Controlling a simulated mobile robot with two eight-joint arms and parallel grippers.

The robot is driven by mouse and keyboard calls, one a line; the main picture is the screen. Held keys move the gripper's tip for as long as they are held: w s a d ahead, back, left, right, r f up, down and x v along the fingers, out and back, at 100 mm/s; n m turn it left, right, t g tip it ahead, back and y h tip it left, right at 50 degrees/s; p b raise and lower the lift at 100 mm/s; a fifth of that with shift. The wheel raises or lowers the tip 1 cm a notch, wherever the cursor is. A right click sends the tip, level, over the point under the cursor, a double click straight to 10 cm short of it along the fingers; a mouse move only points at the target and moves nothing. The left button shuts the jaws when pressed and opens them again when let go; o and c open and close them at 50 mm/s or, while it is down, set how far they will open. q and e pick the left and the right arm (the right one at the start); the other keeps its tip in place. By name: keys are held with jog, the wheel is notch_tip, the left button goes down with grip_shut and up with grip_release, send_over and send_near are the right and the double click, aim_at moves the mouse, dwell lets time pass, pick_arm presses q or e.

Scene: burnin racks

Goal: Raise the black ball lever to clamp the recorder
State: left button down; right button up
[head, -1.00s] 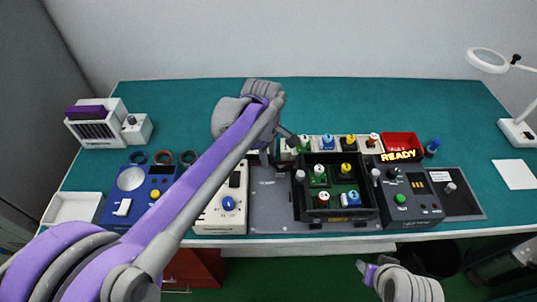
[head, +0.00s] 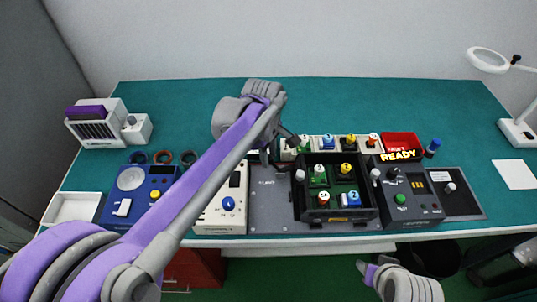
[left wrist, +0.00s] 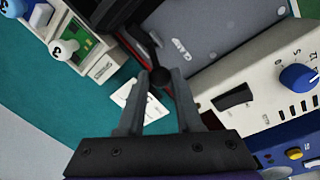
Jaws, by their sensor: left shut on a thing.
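The black ball (left wrist: 160,77) of the lever sits between the fingertips of my left gripper (left wrist: 160,84) in the left wrist view. The gripper is shut on it. A dark lever arm with a red part (left wrist: 148,42) shows just beyond the ball. In the head view my left gripper (head: 264,156) is small and partly hidden by my arm, behind the grey plate (head: 268,210). A beige device with a blue knob (head: 228,203) stands left of the plate; I cannot tell if it is the recorder. My right gripper (head: 370,270) is low at the front, away from the table.
A black box (head: 340,215) with several numbered pegs stands right of the plate. A dark unit with a green button (head: 400,198) and a READY sign is beside it. A blue device (head: 123,207) is at the left. The table's rear is clear.

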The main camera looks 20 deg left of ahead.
aim_at(284, 169)
pick_arm(q)
jog(key=shift+d, duration=0.1)
jog(key=shift+w+d+r+g+y, duration=0.2)
jog(key=shift+d+y, duration=0.35)
jog(key=shift+y, duration=0.2)
jog(key=shift+w+d+r+g+y, duration=0.2)
jog(key=shift+d+y, duration=0.3)
jog(key=shift+y, duration=0.25)
jog(key=shift+w+d+g+y, duration=0.25)
jog(key=shift+d+g+y, duration=0.15)
jog(key=shift+d+y, duration=0.8)
jog(key=shift+a+y, duration=0.25)
jog(key=shift+y, duration=0.05)
jog(key=c, duration=0.6)
grip_release()
